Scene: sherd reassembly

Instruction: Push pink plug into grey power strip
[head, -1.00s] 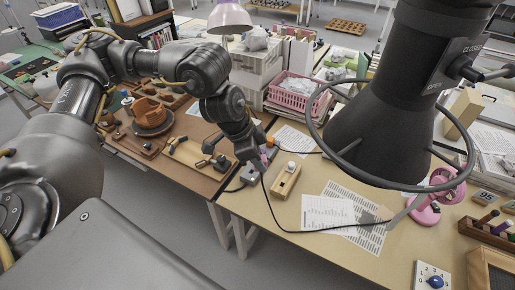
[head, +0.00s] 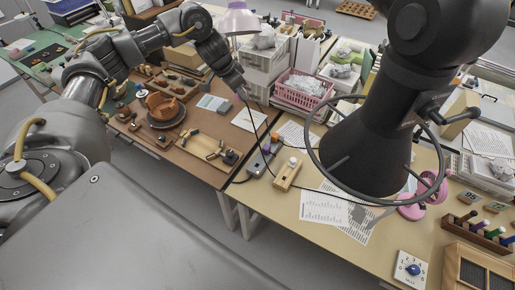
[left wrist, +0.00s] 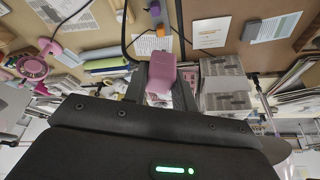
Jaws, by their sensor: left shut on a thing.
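My left gripper (head: 242,94) is raised above the back of the brown bench, up and back from the strip. It is shut on the pink plug (left wrist: 161,75), which shows between the fingers in the left wrist view. A black cable hangs from the gripper toward the benches in the head view. The grey power strip (head: 257,163) lies near the seam of the two benches, apart from the gripper. A purple plug (head: 266,148) and an orange plug (head: 275,137) show at its far part. Its free sockets are too small to make out. My right gripper is not in view.
A wooden block with a white knob (head: 288,174) stands right of the strip. A wooden tray (head: 207,148) lies to its left. A pink basket (head: 303,90) stands behind.

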